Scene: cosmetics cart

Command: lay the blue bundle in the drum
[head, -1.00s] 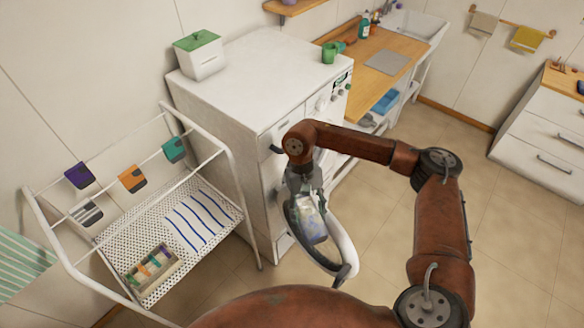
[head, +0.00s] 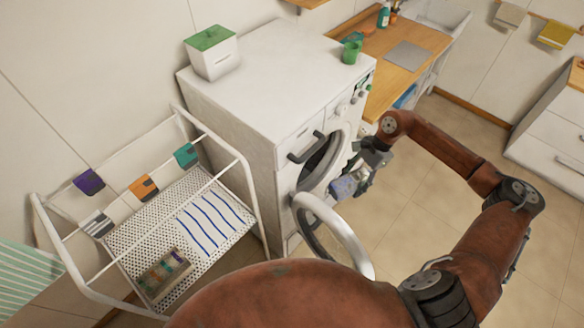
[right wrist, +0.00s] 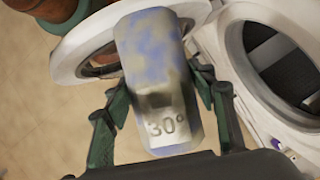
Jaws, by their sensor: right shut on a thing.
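The blue bundle (head: 343,187) is a blue-and-grey mottled block. In the right wrist view the bundle (right wrist: 152,60) shows a "30°" mark at its near end. My right gripper (head: 352,180) is shut on it, with a finger on each side. It holds the bundle in the air in front of the washing machine, just right of the drum opening (head: 314,163). The drum (right wrist: 280,55) is dark, open and empty as far as I see, right of the bundle in the right wrist view. My left gripper is not in view.
The washer's round door (head: 345,232) hangs open, below and left of the bundle. The white washer (head: 262,85) carries a box with a green lid (head: 211,52) and a green cup (head: 351,52). A drying rack (head: 236,160) stands left. Floor at right is clear.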

